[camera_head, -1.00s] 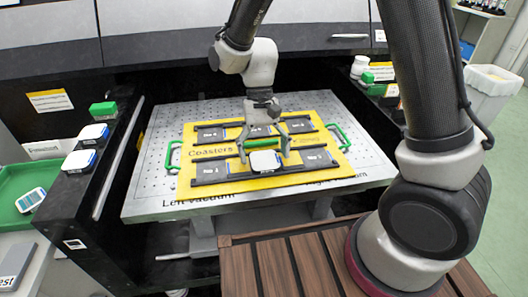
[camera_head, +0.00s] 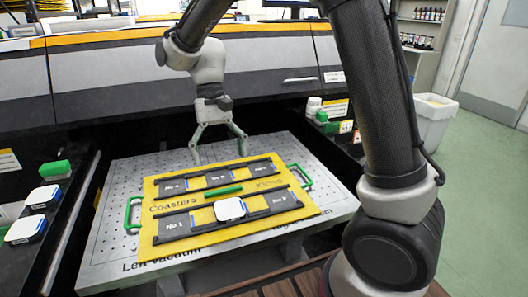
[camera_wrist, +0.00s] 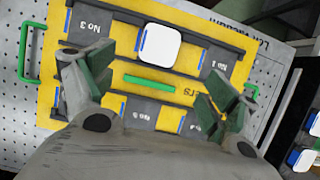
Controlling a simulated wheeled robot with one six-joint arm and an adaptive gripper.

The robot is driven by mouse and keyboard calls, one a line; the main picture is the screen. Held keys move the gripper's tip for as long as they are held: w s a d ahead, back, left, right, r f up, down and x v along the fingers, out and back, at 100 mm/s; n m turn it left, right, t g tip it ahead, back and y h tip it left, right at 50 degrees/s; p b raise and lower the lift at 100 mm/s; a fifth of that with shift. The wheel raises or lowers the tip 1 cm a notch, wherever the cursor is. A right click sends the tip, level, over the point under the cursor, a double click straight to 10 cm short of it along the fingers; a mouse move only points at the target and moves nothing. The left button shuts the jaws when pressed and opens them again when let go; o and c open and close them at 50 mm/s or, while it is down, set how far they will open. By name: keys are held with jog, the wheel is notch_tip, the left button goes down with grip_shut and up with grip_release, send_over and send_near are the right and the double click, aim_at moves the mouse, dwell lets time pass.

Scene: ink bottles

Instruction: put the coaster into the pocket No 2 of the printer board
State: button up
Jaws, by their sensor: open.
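The white square coaster (camera_head: 230,209) lies in the middle pocket of the front row of the yellow printer board (camera_head: 282,218). Labels No 1 (camera_head: 176,226) and No 3 (camera_head: 284,201) show on the pockets either side; the coaster's own pocket number is covered. It looks flat, with a blue strip along one edge. The wrist view also shows the coaster (camera_wrist: 158,47) in that row. My gripper (camera_head: 219,158) is open and empty, raised over the back row, apart from the coaster. Its spread fingers also show in the wrist view (camera_wrist: 155,85).
A green bar (camera_head: 223,191) lies between the board's two pocket rows. Green handles (camera_head: 130,213) stand at its sides on the perforated metal table (camera_head: 112,245). More white coasters (camera_head: 44,196) and a green block (camera_head: 55,170) are on the dark left ledge.

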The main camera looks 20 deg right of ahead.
jog(key=s+d+r+t+y, duration=0.15)
jog(key=d+r, duration=0.25)
jog(key=d, duration=0.4)
jog(key=s+d+r+t, duration=0.3)
jog(key=d+r, duration=0.2)
jog(key=d, duration=0.2)
jog(key=s+d+r+t+h, duration=0.1)
jog(key=s+d+t, duration=0.3)
jog(key=s+d, duration=0.7)
jog(key=shift+d, duration=0.2)
jog(key=shift+h, duration=0.25)
